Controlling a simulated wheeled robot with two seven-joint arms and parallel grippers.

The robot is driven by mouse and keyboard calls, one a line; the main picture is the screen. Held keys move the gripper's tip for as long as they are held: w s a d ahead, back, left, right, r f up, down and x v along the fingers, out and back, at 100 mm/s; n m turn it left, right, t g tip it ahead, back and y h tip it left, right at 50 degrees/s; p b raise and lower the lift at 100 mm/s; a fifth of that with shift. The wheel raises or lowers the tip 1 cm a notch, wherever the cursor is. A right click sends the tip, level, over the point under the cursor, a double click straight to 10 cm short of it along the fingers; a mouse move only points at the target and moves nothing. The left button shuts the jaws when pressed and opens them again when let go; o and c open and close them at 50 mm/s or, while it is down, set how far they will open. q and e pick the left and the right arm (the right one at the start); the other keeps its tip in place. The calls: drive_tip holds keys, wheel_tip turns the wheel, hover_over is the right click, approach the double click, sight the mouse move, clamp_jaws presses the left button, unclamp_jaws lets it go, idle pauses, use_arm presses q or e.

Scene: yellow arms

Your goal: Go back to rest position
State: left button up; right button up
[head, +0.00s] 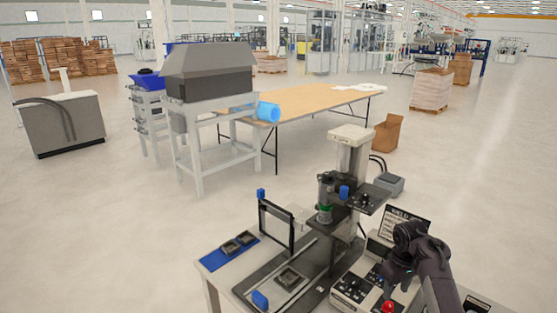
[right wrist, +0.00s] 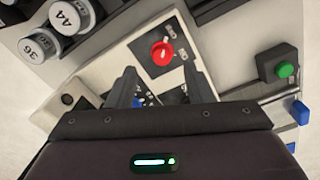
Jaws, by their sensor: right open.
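My right gripper (head: 388,292) hangs over the control panel (head: 352,286) of the bench machine at the lower right of the head view. In the right wrist view its two dark fingers (right wrist: 163,90) stand apart with nothing between them. A red knob (right wrist: 162,53) on a white panel shows just beyond the fingertips. I cannot tell whether the gripper touches the panel. My left gripper is not in view.
The machine's column (head: 350,150) rises beside my right arm. A dark frame (head: 276,225) and a blue mat (head: 229,252) with small parts are on the workbench. In the right wrist view a green button (right wrist: 286,70) is at the right. Open floor lies beyond.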

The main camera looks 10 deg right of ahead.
drive_tip(key=s+a+f+h, duration=0.2)
drive_tip(key=s+a+f, duration=0.15)
drive_tip(key=s, duration=0.45)
drive_tip(key=s+a+r+m+t+y, duration=0.1)
drive_tip(key=s+a+r+t, duration=0.15)
drive_tip(key=s+a, duration=0.7)
drive_tip(key=s+a+r+t+y, duration=0.15)
drive_tip(key=s+a+r, duration=0.35)
drive_tip(key=s, duration=0.8)
wheel_tip(320, 180, down, 37)
drive_tip(key=s+a+g+b, duration=0.1)
drive_tip(key=g+b, duration=0.1)
drive_tip(key=b, duration=0.5)
drive_tip(key=s+d+f+b, duration=0.1)
drive_tip(key=s+f+b, duration=0.1)
drive_tip(key=s+f, duration=0.8)
drive_tip(key=s+d+f+g+b, duration=0.1)
drive_tip(key=s+d+f+b, duration=0.1)
drive_tip(key=s+f, duration=0.8)
wheel_tip(320, 180, down, 4)
drive_tip(key=shift+d+r+b, duration=0.1)
drive_tip(key=shift+d+b, duration=0.15)
drive_tip(key=shift+b, duration=0.25)
